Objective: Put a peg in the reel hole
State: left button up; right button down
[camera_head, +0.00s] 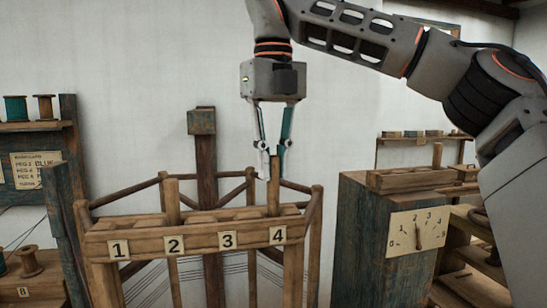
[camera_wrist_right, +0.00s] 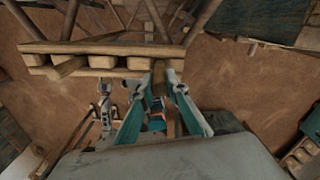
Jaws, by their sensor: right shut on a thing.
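My right gripper (camera_head: 272,172) points down above the right end of a wooden rack (camera_head: 150,243) with plates numbered 1 to 4. It is shut on the top of an upright wooden peg (camera_head: 275,200) behind plate 4 (camera_head: 278,235). The peg's lower end is hidden by the front rail, so its depth there cannot be told. In the right wrist view the peg (camera_wrist_right: 159,80) shows between the fingertips, against the rack's edge. Another upright wooden post (camera_head: 172,202) stands behind plate 2 (camera_head: 174,245). My left gripper does not show in the head view.
A dark cabinet (camera_head: 362,250) with a dial plate (camera_head: 417,231) stands right of the rack. Shelves with thread spools (camera_head: 16,108) and a written card (camera_head: 36,170) are at left. A brown reel (camera_head: 31,262) sits low left.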

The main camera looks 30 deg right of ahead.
jog(key=shift+f, duration=0.4)
jog(key=shift+f+b, duration=0.6)
jog(key=shift+f, duration=0.2)
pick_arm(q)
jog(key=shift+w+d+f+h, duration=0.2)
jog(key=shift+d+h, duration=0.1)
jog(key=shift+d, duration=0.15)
pick_arm(e)
jog(key=shift+f, duration=0.15)
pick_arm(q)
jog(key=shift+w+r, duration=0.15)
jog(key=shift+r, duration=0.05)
pick_arm(e)
jog(key=c, duration=1.9)
grip_release()
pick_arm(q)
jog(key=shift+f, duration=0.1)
pick_arm(e)
jog(key=shift+o, duration=0.4)
jog(key=o, duration=0.3)
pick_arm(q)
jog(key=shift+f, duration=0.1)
